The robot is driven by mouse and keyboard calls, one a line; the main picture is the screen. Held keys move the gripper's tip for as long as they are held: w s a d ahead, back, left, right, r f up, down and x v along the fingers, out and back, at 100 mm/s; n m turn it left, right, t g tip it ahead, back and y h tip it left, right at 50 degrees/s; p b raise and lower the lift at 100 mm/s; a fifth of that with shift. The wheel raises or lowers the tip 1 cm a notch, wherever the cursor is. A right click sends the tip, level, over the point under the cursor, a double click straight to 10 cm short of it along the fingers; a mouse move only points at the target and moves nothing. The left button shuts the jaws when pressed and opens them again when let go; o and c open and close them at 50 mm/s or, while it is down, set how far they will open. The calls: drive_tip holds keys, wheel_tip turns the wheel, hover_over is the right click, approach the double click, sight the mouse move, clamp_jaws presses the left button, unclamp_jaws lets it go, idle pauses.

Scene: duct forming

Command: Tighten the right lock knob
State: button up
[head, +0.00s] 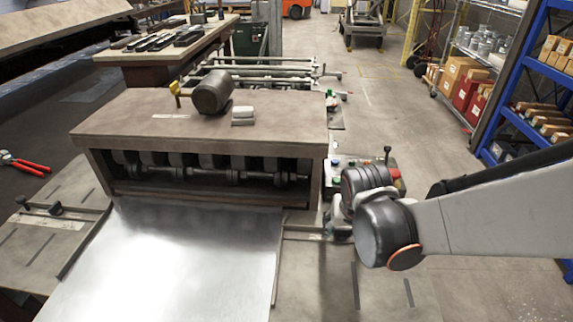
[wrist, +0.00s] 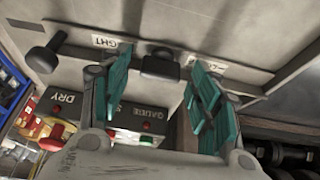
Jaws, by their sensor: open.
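In the wrist view, a black lock knob (wrist: 160,66) stands on a pale metal bar, beside a label reading in part "GHT" (wrist: 104,42). My gripper (wrist: 161,60) is open, with one teal-padded finger on each side of this knob. Gaps show between the pads and the knob, and I see no contact. A second black knob (wrist: 44,54) stands further left on the bar, outside the fingers. In the head view, my gripper (head: 336,228) is low at the right side of the machine, and my wrist largely hides the right knobs.
A sheet of metal (head: 175,265) lies in front of the forming machine (head: 200,115). Control boxes with buttons (wrist: 142,128) sit close to my gripper in the wrist view. Dark rollers (wrist: 280,150) show at lower right. Open floor (head: 385,100) lies beyond the machine.

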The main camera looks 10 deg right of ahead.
drive_tip(key=c, duration=1.1)
drive_tip(key=shift+m, duration=0.3)
drive_tip(key=shift+a+m+h, duration=0.1)
drive_tip(key=shift+m+h, duration=0.5)
drive_tip(key=shift+m, duration=0.6)
drive_tip(key=o, duration=1.1)
